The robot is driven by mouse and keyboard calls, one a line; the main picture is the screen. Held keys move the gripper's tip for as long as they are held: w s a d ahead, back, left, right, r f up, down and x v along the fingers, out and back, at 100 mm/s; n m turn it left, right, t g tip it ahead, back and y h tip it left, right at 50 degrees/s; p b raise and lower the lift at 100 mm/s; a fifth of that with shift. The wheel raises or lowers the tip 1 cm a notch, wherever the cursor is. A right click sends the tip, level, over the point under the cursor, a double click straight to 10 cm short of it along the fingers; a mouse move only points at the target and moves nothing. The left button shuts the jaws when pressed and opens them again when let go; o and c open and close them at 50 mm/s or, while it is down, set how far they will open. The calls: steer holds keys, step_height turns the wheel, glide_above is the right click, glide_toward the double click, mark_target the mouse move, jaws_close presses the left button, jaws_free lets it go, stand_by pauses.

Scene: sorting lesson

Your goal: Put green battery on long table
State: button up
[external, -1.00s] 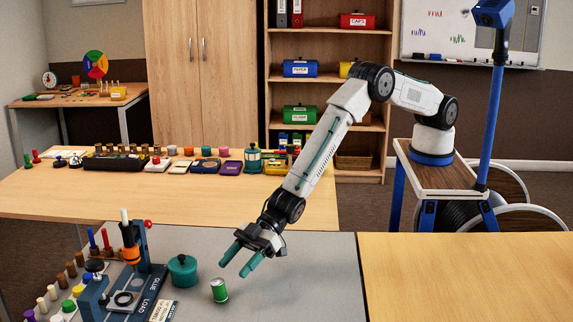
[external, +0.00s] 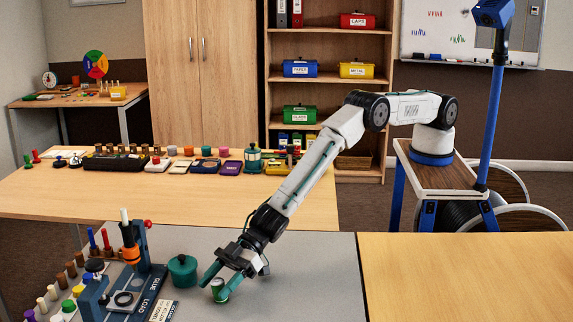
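The green battery (external: 217,286) stands upright on the grey tabletop (external: 300,280), a small green can shape with a pale top. My gripper (external: 213,287) has its two teal fingers reaching down around the battery, one on its left and one on its right. The fingers are spread, and I cannot tell whether either touches it. The near finger hides part of the battery's side. Which surface counts as the long table is not labelled; a long wooden table (external: 60,200) stands behind the grey one.
A teal lidded pot (external: 183,271) stands just left of the battery. A blue glue press (external: 140,262) and several pegs are further left. Several small items line the wooden table's back edge; its front is clear. Another wooden tabletop (external: 460,280) at right is bare.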

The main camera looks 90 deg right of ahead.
steer(key=c, duration=1)
jaws_close()
steer(key=shift+r, duration=0.15)
